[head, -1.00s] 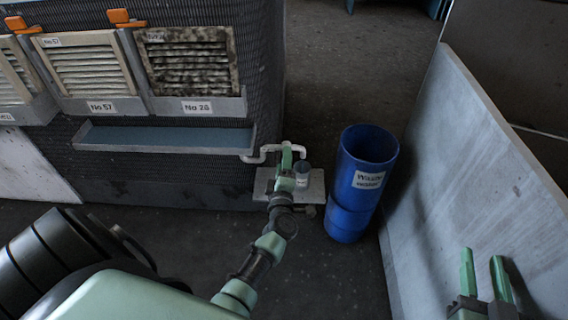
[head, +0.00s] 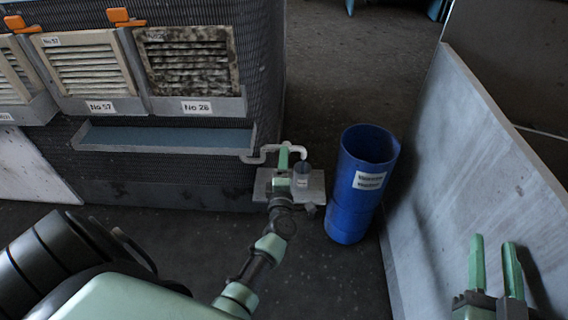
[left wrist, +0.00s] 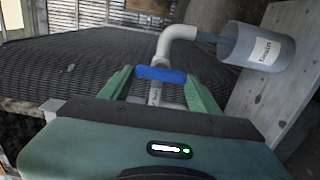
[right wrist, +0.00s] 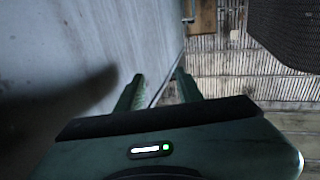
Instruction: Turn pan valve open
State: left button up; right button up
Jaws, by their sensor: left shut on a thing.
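The pan (head: 165,137) is a long shallow tray on the unit's side below the filters. A white drain pipe (head: 266,150) leads from its right end. In the left wrist view the blue valve handle (left wrist: 161,74) lies across the white pipe (left wrist: 178,36). My left gripper (head: 285,157) is at the pipe, with its fingers at the two ends of the handle, shut on it; it also shows in the left wrist view (left wrist: 160,82). My right gripper (head: 494,245) is open and empty beside the grey panel, far from the valve; it also shows in the right wrist view (right wrist: 160,85).
A grey cup labelled drain (left wrist: 262,47) stands under the pipe end on a small slab (head: 262,187). A blue waste bin (head: 365,185) stands to its right. A tall grey panel (head: 470,150) leans along the right side. Slatted filters (head: 190,65) line the unit above the pan.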

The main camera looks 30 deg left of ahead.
pick_arm(q)
jog(key=o, duration=1.4)
jog(key=p+v, duration=0.1)
jog(key=v, duration=0.7)
pick_arm(e)
notch_tip(320, 180, down, 7)
jog(key=s+d+g+h, duration=0.1)
jog(key=g, duration=0.3)
jog(key=shift+s+d, duration=0.2)
jog(key=shift+s, duration=0.1)
pick_arm(q)
jog(key=shift+a+f, duration=0.1)
